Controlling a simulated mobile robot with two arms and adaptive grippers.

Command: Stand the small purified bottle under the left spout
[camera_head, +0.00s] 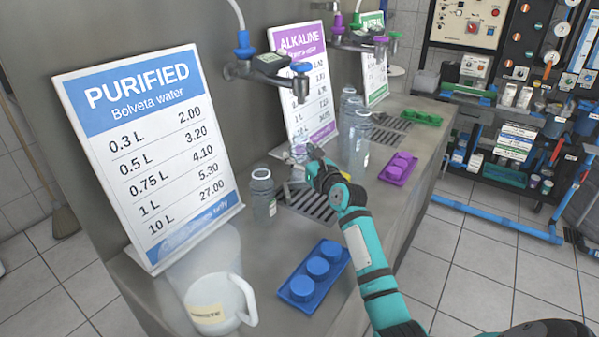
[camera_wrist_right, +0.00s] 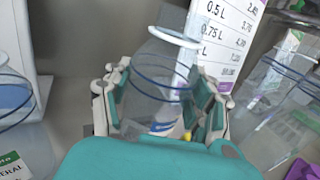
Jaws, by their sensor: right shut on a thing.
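My right gripper (camera_head: 312,165) is over the back edge of the left drain grate (camera_head: 312,204), near the blue-handled left spout (camera_head: 270,66). In the right wrist view it (camera_wrist_right: 160,105) is shut on a small clear bottle (camera_wrist_right: 158,80) with blue rings, whose blue-and-white label is mostly hidden. In the head view the gripper largely hides this bottle. Whether its base touches the counter cannot be told. Another small clear bottle (camera_head: 262,195) stands left of the grate; the wrist view shows a vessel with a green label (camera_wrist_right: 12,168) at left. My left gripper is out of view.
Larger clear bottles (camera_head: 358,145) stand right of the gripper. A blue cap tray (camera_head: 313,270), a purple tray (camera_head: 398,168) and a white jug (camera_head: 212,300) are on the counter. The PURIFIED sign (camera_head: 150,150) stands at left. The counter between jug and blue tray is clear.

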